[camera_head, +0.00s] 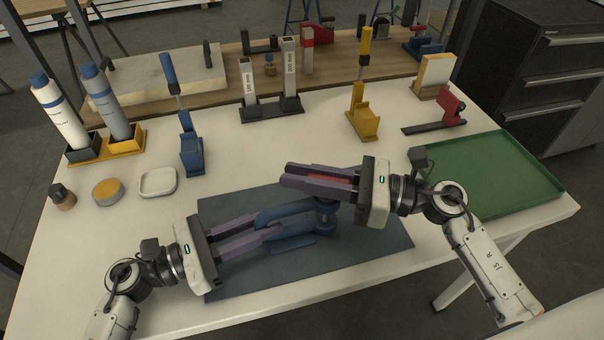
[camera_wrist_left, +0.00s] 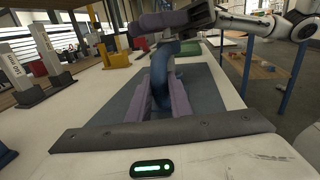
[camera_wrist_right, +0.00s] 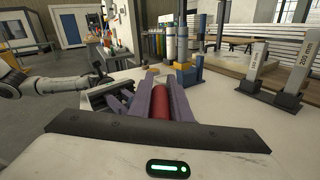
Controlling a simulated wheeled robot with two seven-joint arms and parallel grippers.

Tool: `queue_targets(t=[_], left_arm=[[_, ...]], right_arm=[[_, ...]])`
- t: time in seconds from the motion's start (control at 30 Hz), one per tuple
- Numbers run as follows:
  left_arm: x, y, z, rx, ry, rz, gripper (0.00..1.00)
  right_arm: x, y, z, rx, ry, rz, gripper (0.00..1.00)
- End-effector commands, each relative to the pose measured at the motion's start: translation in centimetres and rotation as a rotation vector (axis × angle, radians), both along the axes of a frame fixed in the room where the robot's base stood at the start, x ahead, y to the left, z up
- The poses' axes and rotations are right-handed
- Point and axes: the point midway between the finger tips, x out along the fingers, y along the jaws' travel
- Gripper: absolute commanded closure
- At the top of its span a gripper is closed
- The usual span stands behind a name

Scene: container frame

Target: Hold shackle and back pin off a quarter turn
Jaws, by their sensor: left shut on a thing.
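The blue shackle (camera_head: 291,210) lies over the dark mat, its bow toward my left gripper. My left gripper (camera_head: 267,229) comes in from the left and is shut on the shackle's body, which shows between its purple fingers in the left wrist view (camera_wrist_left: 160,82). The red pin (camera_head: 336,181) lies between the purple fingers of my right gripper (camera_head: 286,175), above the shackle's eye end. In the right wrist view the red pin (camera_wrist_right: 159,106) runs lengthwise between the fingers. I cannot tell whether they press on it. The pin's thread is hidden.
A dark mat (camera_head: 370,245) lies underneath. A green tray (camera_head: 500,180) is at right, with a red clamp-like tool (camera_head: 448,107) behind. Blue (camera_head: 190,150) and yellow (camera_head: 362,115) stands, bottles (camera_head: 62,117) and a white dish (camera_head: 158,182) are further back. The front table strip is clear.

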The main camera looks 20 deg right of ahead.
Motion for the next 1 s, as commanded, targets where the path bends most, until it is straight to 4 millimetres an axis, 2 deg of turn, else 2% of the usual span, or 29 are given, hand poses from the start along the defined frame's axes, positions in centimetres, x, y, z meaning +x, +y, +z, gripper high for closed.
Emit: queue_targets(t=[0.27, 0.47, 1.0], left_arm=[[0.0, 0.0, 0.1, -0.001, 0.001, 0.001, 1.0], [0.0, 0.0, 0.1, -0.002, 0.001, 0.001, 1.0], [0.0, 0.0, 0.1, -0.002, 0.001, 0.0, 1.0]], right_arm=[[0.0, 0.0, 0.0, -0.001, 0.001, 0.023, 1.0], [-0.4, 0.2, -0.1, -0.005, 0.002, 0.109, 1.0], [-2.4, 0.6, -0.1, -0.004, 0.002, 0.585, 1.0]])
